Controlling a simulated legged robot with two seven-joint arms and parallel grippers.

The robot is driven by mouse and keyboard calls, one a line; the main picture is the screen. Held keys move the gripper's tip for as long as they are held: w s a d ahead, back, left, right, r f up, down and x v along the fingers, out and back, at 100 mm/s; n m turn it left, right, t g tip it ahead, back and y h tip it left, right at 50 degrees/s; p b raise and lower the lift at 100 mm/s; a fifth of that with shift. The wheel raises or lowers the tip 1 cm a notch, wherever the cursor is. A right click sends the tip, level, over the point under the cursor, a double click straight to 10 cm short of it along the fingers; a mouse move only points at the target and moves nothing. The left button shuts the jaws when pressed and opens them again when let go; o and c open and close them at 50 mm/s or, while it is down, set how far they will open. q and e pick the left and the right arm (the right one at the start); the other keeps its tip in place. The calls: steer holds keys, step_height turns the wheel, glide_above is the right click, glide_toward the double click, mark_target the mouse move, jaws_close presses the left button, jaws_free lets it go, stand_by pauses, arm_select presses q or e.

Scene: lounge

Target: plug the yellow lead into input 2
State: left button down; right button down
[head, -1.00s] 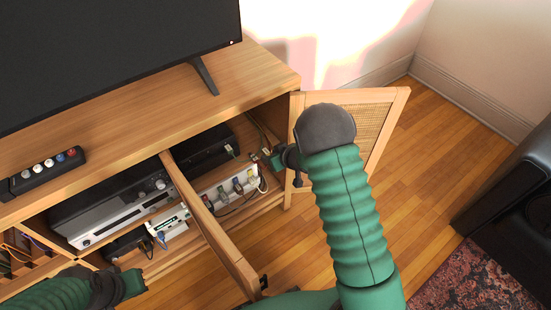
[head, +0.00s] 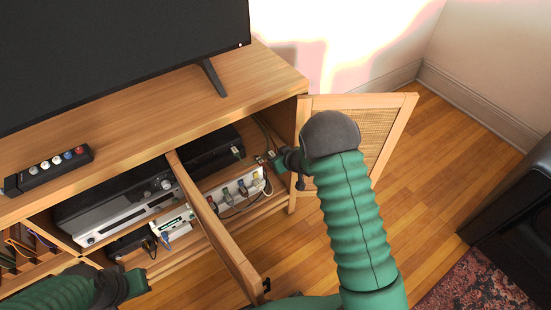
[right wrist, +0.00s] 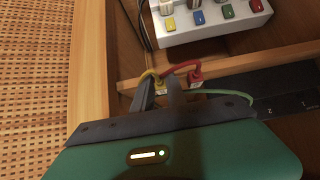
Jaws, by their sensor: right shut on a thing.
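My right gripper (head: 268,159) reaches into the right end of the cabinet. In the right wrist view its dark fingers (right wrist: 160,92) are shut on the yellow lead (right wrist: 149,77), whose end is mostly hidden between them.
A white box (right wrist: 230,32) with several plugs and coloured tabs lies beyond a wooden rail (right wrist: 235,64). A thin green lead (right wrist: 230,94) runs near the black unit.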

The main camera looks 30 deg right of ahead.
steer(key=shift+s, duration=0.1)
steer(key=shift+s+d+r+p, duration=0.1)
steer(key=shift+s+r+p, duration=0.15)
steer(key=shift+s, duration=0.55)
steer(key=shift+s+d+r+p, duration=0.15)
steer(key=shift+s+p, duration=0.15)
steer(key=shift+s, duration=0.5)
steer(key=shift+s+d+r+p, duration=0.1)
steer(key=shift+s+r+p, duration=0.15)
steer(key=shift+s, duration=0.55)
steer(key=shift+f, duration=0.1)
